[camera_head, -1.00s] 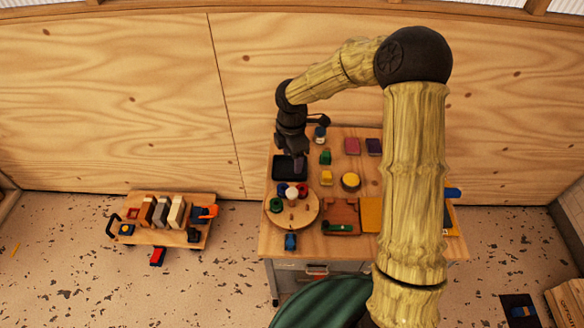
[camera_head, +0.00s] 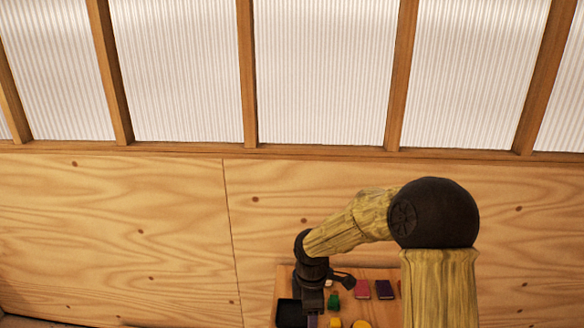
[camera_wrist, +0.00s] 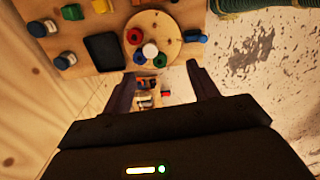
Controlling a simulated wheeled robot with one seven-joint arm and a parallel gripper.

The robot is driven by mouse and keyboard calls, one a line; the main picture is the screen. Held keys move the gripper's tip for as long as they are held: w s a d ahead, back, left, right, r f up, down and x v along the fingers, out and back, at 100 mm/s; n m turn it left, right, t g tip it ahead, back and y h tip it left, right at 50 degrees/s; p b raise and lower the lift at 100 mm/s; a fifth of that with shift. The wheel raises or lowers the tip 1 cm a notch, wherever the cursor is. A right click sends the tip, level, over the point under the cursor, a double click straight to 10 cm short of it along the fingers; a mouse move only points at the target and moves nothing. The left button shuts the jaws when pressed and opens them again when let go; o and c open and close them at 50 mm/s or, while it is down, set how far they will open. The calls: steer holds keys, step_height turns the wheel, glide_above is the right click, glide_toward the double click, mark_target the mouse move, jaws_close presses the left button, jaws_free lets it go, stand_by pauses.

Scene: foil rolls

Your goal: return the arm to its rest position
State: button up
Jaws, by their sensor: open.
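My gripper (camera_wrist: 161,82) is open and empty in the wrist view, its two dark fingers spread apart. It hangs above the worktable (camera_wrist: 112,62), near the edge by the round wooden board (camera_wrist: 168,36). Red, green, blue and white pieces stand on that board. In the head view my arm is bent, its dark elbow joint raised and the forearm reaching left to the wrist above the table.
A black tray (camera_wrist: 104,51) lies beside the round board; it also shows in the head view (camera_head: 289,313). Jars and small coloured blocks stand around it. A low cart with items (camera_wrist: 150,92) shows on the floor between my fingers. A plywood wall (camera_head: 120,235) stands behind the table.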

steer(key=s+d+r+m+t, duration=0.1)
steer(key=s+d+r+m, duration=0.1)
steer(key=s+d+m, duration=0.3)
steer(key=s+d+r+m+t, duration=0.1)
steer(key=s+d+r+m, duration=0.2)
steer(key=s+m, duration=0.7)
steer(key=d+m, duration=0.2)
steer(key=m, duration=0.1)
steer(key=shift+s+d+r, duration=0.15)
steer(key=shift+d+r, duration=0.1)
steer(key=shift+r, duration=0.05)
steer(key=shift+c, duration=0.5)
